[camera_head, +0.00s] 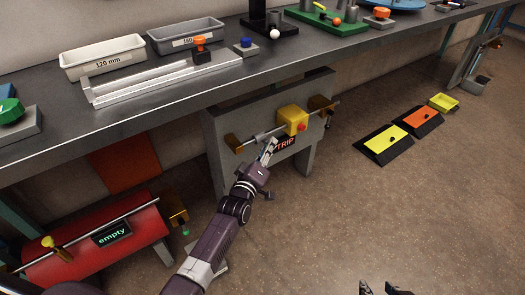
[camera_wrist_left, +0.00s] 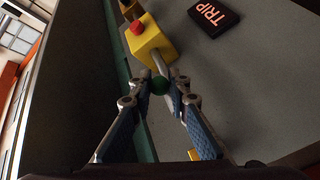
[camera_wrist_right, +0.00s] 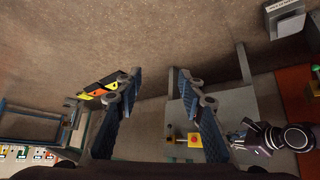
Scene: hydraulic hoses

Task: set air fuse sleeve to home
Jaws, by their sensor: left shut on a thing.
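The air fuse is a yellow block (camera_head: 292,120) with a red button on a rod across a grey stand. A dark TRIP display (camera_head: 284,144) is below it. My left gripper (camera_head: 270,147) is at the rod just left of the block. My right gripper (camera_wrist_right: 152,75) is open and empty, away from the stand, at the head view's bottom edge.
The workbench (camera_head: 150,120) overhangs the stand (camera_head: 225,165). A red stand (camera_head: 90,260) with a rod and "empty" display is at lower left. Yellow and orange floor pads (camera_head: 388,143) lie to the right. The floor in front is clear.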

